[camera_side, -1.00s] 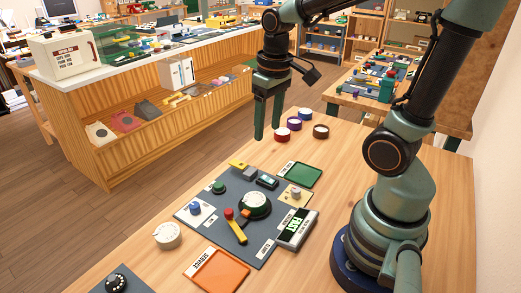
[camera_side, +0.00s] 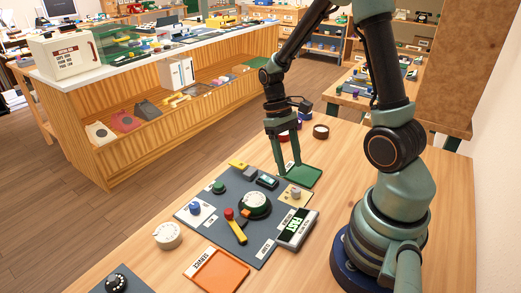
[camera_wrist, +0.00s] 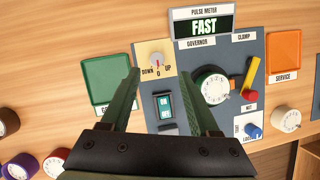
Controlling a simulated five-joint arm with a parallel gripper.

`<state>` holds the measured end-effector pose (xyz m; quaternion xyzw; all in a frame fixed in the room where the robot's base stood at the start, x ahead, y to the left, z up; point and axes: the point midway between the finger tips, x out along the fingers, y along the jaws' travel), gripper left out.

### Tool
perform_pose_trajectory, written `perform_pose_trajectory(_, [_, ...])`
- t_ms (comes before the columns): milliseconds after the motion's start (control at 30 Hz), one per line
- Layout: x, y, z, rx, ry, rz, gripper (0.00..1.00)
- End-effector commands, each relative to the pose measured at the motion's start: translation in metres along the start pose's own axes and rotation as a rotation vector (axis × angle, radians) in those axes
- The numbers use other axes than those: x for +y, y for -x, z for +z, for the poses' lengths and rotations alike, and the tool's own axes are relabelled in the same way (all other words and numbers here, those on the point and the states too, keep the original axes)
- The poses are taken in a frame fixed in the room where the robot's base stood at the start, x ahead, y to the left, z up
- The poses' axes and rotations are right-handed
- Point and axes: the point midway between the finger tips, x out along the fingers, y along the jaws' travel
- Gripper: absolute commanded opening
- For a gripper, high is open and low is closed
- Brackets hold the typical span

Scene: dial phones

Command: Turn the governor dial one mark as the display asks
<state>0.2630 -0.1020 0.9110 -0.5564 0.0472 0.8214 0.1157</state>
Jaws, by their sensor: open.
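The pulse meter (camera_wrist: 204,25) reads FAST in the wrist view. A small pale knob (camera_wrist: 157,63) with a red mark sits on a yellow plate (camera_wrist: 145,51) lettered DOWN, 0 and UP. A GOVERNOR label is printed to its right, above the large white dial (camera_wrist: 213,88). In the side view the small knob (camera_side: 296,194) is at the panel's right. My gripper (camera_side: 290,172) is open, pointing down above the panel's back right edge, beside the green tray. In the wrist view its fingertips (camera_wrist: 155,74) are apart, with the knob showing between them. Nothing is held.
The green tray (camera_side: 307,177) lies behind the panel, the orange SERVICE tray (camera_side: 218,270) in front. A clamp lever with red and yellow parts (camera_side: 236,228) stands by the large dial. A loose white dial (camera_side: 167,236) lies left; several coloured dials stand behind.

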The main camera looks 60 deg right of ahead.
Motion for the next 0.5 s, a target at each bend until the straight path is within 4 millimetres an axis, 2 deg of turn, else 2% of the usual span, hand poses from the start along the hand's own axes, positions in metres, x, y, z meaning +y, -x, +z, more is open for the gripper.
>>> perform_pose_trajectory(33, [0.001,-0.012,0.001,-0.006,-0.001,-0.002,0.62])
perform_pose_trajectory(200, [0.002,-0.042,0.001,-0.005,-0.001,-0.004,0.62])
perform_pose_trajectory(333, [0.003,-0.059,0.001,-0.002,-0.001,-0.005,0.62])
perform_pose_trajectory(500, [0.004,-0.07,0.001,0.0,-0.001,-0.006,0.62])
